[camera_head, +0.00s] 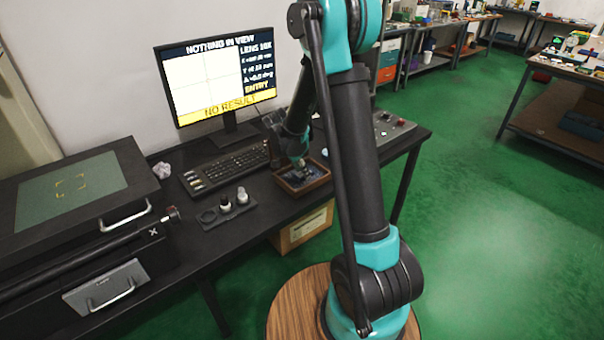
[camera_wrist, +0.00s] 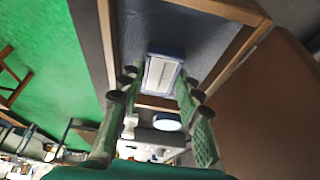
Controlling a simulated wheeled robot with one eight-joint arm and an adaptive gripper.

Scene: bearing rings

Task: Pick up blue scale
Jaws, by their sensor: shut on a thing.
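The blue scale (camera_wrist: 164,72), a small rectangular piece with a white face and a dark blue edge, shows in the wrist view between the fingertips of my gripper (camera_wrist: 158,84). The green-grey fingers with dark joints are on its left and right sides, closed on it. The scale is at the blue-grey lining of a wooden-rimmed tray (camera_wrist: 254,47); I cannot tell whether it still touches the lining. In the head view, my gripper (camera_head: 299,164) is low over the tray (camera_head: 283,188), and the scale cannot be made out there.
The tray stands on a black desk (camera_head: 262,205). A keyboard (camera_head: 224,168) and a monitor (camera_head: 216,78) reading "NO RESULT" are to its left and behind. A small holder (camera_head: 208,218) with bottles is at front left. A control box (camera_head: 392,126) stands to the right.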

